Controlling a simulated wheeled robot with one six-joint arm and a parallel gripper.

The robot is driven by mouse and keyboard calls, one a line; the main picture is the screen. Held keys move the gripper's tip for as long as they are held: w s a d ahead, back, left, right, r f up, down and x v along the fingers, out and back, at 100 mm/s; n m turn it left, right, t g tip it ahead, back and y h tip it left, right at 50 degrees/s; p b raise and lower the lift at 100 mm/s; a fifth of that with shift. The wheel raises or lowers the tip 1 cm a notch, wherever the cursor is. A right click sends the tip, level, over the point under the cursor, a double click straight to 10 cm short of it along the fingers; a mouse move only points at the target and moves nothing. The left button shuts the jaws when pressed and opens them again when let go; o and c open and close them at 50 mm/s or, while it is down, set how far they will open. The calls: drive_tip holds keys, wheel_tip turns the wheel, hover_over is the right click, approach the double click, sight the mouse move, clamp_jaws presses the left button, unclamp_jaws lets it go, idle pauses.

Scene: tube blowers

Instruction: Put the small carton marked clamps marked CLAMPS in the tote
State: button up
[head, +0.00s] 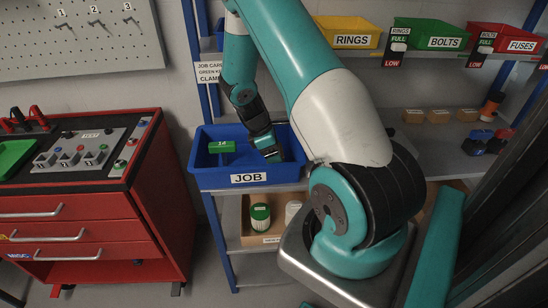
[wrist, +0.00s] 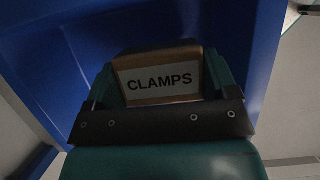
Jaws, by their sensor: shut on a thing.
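The small brown carton with a white CLAMPS label (wrist: 160,82) shows upright between the two fingers of my gripper (wrist: 162,78) in the wrist view. My gripper is shut on it. Blue walls of the tote (wrist: 252,40) surround the carton there. In the head view my gripper (head: 270,153) reaches down inside the blue tote marked JOB (head: 212,181), at its right part. I cannot make out the carton in the head view, and whether it touches the tote floor cannot be told.
A green item (head: 222,147) is in the tote's left part. Rings (head: 347,30), bolts (head: 430,45) and fuses (head: 500,40) bins stand on the upper shelf. Small brown cartons (head: 438,116) sit on the shelf at right. A red cabinet (head: 90,210) stands at left.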

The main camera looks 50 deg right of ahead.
drive_tip(key=shift+f, duration=1.3)
drive_tip(key=shift+f, duration=0.1)
drive_tip(key=o, duration=0.8)
drive_tip(key=shift+o, duration=0.2)
drive_tip(key=b+v, duration=0.1)
drive_tip(key=v, duration=1.1)
drive_tip(key=w+a+r+t+y, duration=0.1)
drive_tip(key=w+a+r+t, duration=0.1)
drive_tip(key=a+r, duration=0.5)
drive_tip(key=s+a+r+t+y, duration=0.1)
drive_tip(key=s+a+r, duration=0.1)
drive_tip(key=a, duration=0.5)
drive_tip(key=s+a+r+y, duration=0.1)
drive_tip(key=s+a+r, duration=0.1)
drive_tip(key=a, duration=0.5)
drive_tip(key=s+a+r+m+y, duration=0.1)
drive_tip(key=s+a+r+y, duration=0.3)
drive_tip(key=s+a, duration=1)
wheel_tip(320, 180, up, 2)
drive_tip(key=shift+s+a+r, duration=0.2)
drive_tip(key=shift+s+r, duration=0.05)
drive_tip(key=shift+s, duration=0.35)
